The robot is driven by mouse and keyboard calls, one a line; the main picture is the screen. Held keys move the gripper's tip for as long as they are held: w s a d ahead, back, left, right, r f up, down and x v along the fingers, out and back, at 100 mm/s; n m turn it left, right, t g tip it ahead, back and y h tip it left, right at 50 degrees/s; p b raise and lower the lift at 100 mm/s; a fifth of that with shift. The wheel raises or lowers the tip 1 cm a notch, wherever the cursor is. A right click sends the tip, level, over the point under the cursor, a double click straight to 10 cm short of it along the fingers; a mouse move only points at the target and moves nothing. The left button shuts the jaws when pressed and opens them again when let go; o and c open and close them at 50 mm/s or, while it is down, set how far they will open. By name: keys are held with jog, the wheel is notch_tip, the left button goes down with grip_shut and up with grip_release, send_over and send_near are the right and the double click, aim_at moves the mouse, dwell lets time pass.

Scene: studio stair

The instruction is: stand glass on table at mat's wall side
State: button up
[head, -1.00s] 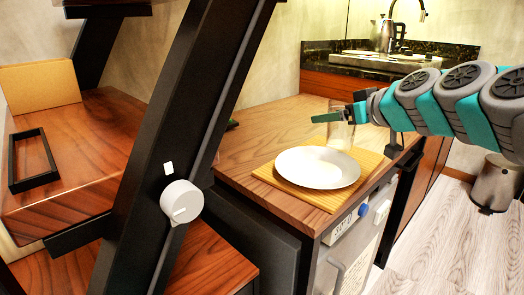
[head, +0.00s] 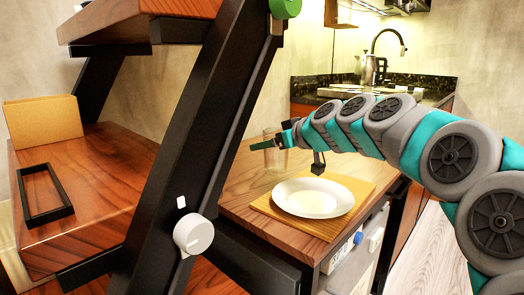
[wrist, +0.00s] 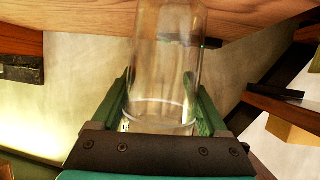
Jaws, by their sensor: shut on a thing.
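The clear glass (head: 275,157) is upright in the head view, beyond the far left edge of the yellow wooden mat (head: 364,189), on the wall side. My gripper (head: 284,140) is shut on the glass, which also shows between the green fingers in the wrist view (wrist: 165,65). The glass is over the wooden table (head: 237,190); I cannot tell whether its base touches it. A white plate (head: 313,198) lies on the mat, apart from the glass.
A black sloping stair beam (head: 205,135) stands left of the table, with a white knob (head: 193,234) on it. Wooden stair treads (head: 95,190) lie farther left. A sink counter with a kettle (head: 370,68) is at the back. Bare tabletop lies around the glass.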

jog(key=shift+w+a+f+p, duration=0.1)
jog(key=shift+w+a+f, duration=0.3)
jog(key=shift+w+f, duration=0.45)
jog(key=shift+w+a+f+p, duration=0.15)
jog(key=shift+w+a+f, duration=0.3)
jog(key=shift+w, duration=0.6)
jog(key=shift+w+a+f+p, duration=0.1)
jog(key=shift+w+a+f, duration=0.2)
jog(key=shift+w+f, duration=0.55)
jog(key=shift+w+f+b, duration=0.1)
jog(key=shift+b, duration=0.2)
jog(key=o, duration=1.5)
jog(key=shift+r+p, duration=0.35)
jog(key=shift+p, duration=0.1)
jog(key=b+v, duration=0.1)
jog(key=v, duration=1.1)
jog(key=shift+f, duration=0.25)
